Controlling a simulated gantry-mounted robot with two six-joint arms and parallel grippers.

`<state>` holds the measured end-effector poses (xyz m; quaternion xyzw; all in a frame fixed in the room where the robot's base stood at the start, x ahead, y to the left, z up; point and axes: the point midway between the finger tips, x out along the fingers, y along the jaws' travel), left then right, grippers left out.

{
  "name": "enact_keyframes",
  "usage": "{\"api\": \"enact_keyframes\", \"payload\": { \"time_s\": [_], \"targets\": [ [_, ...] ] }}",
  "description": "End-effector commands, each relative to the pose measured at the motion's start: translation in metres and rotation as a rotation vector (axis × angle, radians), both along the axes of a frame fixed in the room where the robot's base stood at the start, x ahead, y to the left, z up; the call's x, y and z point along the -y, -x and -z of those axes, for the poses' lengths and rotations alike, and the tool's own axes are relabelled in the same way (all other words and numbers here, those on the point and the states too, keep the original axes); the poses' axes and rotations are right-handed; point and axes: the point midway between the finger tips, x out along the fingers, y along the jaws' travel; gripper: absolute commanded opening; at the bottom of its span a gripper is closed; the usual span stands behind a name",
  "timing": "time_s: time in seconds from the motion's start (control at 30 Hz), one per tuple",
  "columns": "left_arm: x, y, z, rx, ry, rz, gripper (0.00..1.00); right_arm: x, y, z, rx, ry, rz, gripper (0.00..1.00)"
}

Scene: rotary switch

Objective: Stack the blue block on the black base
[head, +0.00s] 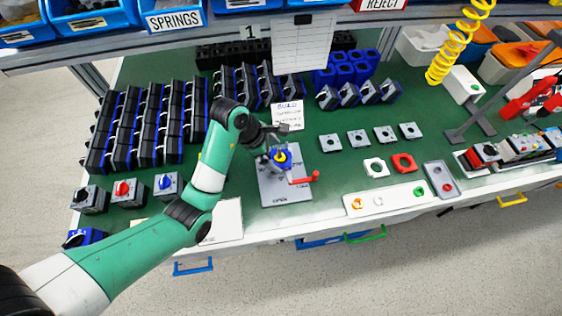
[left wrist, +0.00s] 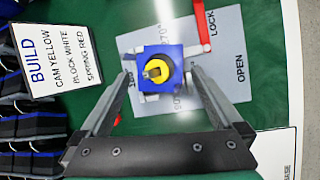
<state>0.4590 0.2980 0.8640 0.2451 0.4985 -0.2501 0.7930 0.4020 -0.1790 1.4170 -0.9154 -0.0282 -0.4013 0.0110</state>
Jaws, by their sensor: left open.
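A blue block (head: 287,166) with a yellow round part (head: 280,156) on top sits on the grey plate (head: 270,192) at the middle of the bench. In the left wrist view the blue block (left wrist: 176,57) and yellow part (left wrist: 157,71) are seen from above. My left gripper (head: 280,132) is open close above the block. In the left wrist view its fingers (left wrist: 159,75) lie on either side of the block, with a gap visible at each side. I cannot make out a black base beneath the block. My right gripper is not in view.
A red lever (head: 305,180) sticks out from the plate's right side. Rows of black and blue blocks (head: 140,125) stand at left. More blue blocks (head: 345,70) stand at the back. A build card (head: 289,114) lies behind the plate. Several small grey parts (head: 357,138) lie at right.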

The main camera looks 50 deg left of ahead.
Motion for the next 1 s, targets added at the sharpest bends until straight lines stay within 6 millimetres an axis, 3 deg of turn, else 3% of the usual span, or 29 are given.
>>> {"api": "enact_keyframes", "payload": {
  "time_s": [0.03,0.1,0.37,0.8,1.0],
  "targets": [
    [0.0018,-0.0033,0.0125,0.001,0.0,0.001,1.0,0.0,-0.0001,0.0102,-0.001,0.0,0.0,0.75],
    [0.003,-0.0061,0.0176,0.0,0.0,0.001,1.0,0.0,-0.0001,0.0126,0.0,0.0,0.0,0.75],
    [0.0031,-0.0075,0.0171,0.002,0.0,0.001,0.98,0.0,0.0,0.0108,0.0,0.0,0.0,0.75],
    [0.0032,-0.0073,0.017,0.002,0.0,0.001,0.19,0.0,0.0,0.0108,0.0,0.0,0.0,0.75],
    [0.0032,-0.0074,0.014,0.002,0.0,0.001,0.18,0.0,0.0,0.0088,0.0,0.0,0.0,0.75]
  ]
}}
